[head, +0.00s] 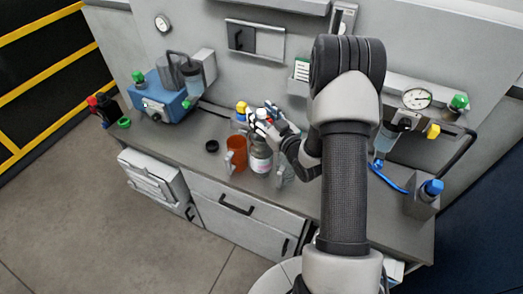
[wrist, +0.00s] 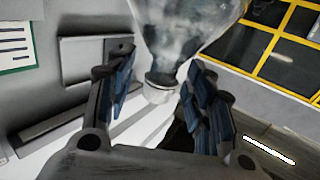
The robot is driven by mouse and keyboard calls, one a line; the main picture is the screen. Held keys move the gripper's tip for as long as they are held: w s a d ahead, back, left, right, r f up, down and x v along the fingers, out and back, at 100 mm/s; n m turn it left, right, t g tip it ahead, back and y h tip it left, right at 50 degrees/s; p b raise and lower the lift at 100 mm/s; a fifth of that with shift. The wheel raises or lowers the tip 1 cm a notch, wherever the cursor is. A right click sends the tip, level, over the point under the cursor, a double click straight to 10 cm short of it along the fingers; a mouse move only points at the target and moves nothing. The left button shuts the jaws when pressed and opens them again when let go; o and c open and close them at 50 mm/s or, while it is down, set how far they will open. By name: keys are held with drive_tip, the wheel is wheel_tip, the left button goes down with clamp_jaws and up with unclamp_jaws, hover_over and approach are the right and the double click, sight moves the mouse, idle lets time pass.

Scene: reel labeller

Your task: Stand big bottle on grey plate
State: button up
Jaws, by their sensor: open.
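A clear bottle (head: 260,160) with a pale label stands on the bench, partly covered from above by my gripper (head: 266,122). In the wrist view the clear bottle (wrist: 190,30) shows large at the top, its narrow neck end pointing down between the fingers. My gripper (wrist: 160,95) is open, with its blue-padded fingers on either side of the neck and gaps visible. I cannot pick out the grey plate with certainty in either view.
Clear glassware (head: 284,174) is close on the right. A blue device (head: 162,98) stands at the left, a gauge (head: 417,98) at the right.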

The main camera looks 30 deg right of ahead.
drive_tip(key=shift+c, duration=0.3)
clamp_jaws()
idle(0.3)
idle(0.5)
drive_tip(key=shift+r, duration=0.25)
